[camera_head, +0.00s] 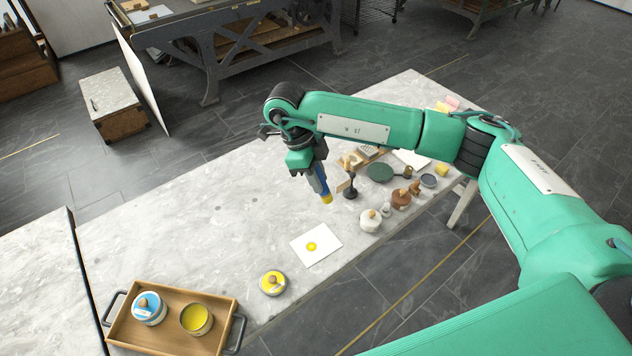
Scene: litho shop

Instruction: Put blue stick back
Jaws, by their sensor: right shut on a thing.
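My right gripper (317,178) comes in from the right over the marble table. It is shut on a blue stick (323,187), which points down with a yellow lower end (327,199). The stick is a little left of a small black stand (351,188) and a light wooden block (342,183). I cannot tell whether its tip touches anything. The gripper and wrist hide the stick's upper part. My left gripper is not in view.
A white sheet with a yellow spot (311,246) lies nearer me. A white pot (370,220) and brown pot (400,199) stand at right. The left tabletop is clear.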

